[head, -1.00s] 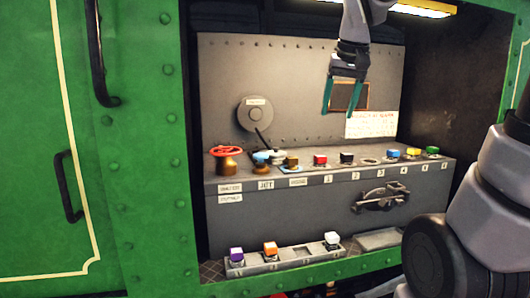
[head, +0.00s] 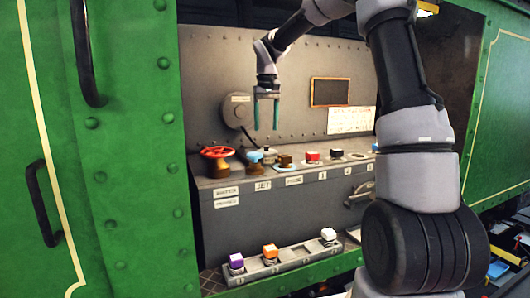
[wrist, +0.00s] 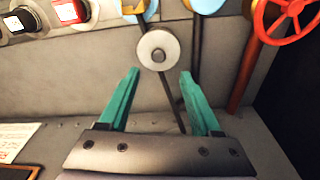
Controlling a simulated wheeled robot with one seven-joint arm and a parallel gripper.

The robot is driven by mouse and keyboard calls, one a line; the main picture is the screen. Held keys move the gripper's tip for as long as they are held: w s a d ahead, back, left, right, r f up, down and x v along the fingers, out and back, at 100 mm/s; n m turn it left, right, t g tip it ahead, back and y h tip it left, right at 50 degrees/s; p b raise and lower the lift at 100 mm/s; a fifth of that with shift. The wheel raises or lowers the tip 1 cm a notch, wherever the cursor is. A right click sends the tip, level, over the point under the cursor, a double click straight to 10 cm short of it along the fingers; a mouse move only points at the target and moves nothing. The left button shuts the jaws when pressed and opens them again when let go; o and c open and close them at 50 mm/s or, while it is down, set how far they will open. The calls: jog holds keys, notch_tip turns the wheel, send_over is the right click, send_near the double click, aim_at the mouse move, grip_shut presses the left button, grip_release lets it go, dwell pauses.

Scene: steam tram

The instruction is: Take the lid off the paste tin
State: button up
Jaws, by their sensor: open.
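A pale round disc with a dark grey knob at its centre (wrist: 158,50) shows from above in the wrist view. It looks to be the lid of the paste tin; the tin's side is hidden there. In the head view the same pale thing (head: 268,154) stands small on the console, partly behind the blue-topped fitting. My gripper (head: 266,127) is open and empty, fingers pointing down, above it. In the wrist view the green fingers (wrist: 160,74) are spread apart, with the disc just beyond their tips and nothing between them.
A red handwheel (head: 217,152) and a blue-topped brass fitting (head: 256,159) stand close to the left. A brown piece on blue (head: 285,161) and a red block (head: 312,156) stand to the right. The console's back wall (head: 305,60) rises behind.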

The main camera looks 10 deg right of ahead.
aim_at(267, 150)
jog(key=shift+w+d+f, duration=0.1)
jog(key=shift+w+f, duration=0.05)
jog(key=shift+f, duration=1.6)
jog(key=shift+w+d+f, duration=0.1)
jog(key=shift+f, duration=1.65)
grip_shut()
